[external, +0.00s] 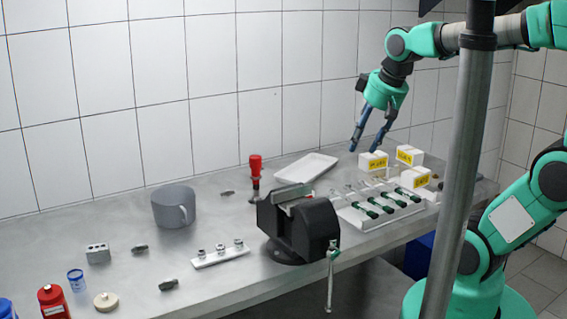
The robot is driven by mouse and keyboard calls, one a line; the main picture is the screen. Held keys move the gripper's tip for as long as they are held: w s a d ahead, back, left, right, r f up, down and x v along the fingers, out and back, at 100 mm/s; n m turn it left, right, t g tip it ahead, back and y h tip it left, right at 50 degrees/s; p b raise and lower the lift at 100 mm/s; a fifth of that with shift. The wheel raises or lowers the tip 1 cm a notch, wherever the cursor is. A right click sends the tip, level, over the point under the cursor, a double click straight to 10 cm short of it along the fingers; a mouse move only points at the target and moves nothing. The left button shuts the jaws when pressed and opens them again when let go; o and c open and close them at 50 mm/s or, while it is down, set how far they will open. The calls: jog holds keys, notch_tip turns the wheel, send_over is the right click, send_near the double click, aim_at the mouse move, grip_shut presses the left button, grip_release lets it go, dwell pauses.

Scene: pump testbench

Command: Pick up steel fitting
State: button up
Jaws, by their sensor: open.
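Several small steel fittings (220,249) stand in a row on a white strip (224,256) near the middle of the bench. Other small grey metal pieces lie loose on the bench, one left of the strip (140,248), one nearer the front (168,284) and one behind, by the red-handled tool (228,193). I cannot tell which piece is the named steel fitting. My gripper (365,150) is open and empty, fingers pointing down. It is over the back right of the bench, near the white boxes and far from the strip.
A black vise (297,222) stands at the front edge. Right of it is a rack of green-handled tools (378,208), with yellow-labelled boxes (373,161) behind. A white tray (306,168), grey mug (174,206) and red tool (255,170) stand further left. Red bottle (53,302) is front left.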

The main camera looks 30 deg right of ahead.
jog(key=w+a+r+n+g+p, duration=0.15)
jog(key=w+a+n, duration=0.25)
jog(key=w+a, duration=0.6)
jog(key=n+g+p, duration=0.3)
jog(key=n+p, duration=0.4)
jog(key=n, duration=0.5)
send_over(166, 281)
notch_tip(166, 281, down, 18)
jog(key=shift+f+h, duration=0.1)
jog(key=shift+h, duration=0.2)
jog(key=shift+f+b, duration=0.6)
jog(key=shift+f, duration=3.5)
jog(key=shift+f, duration=0.15)
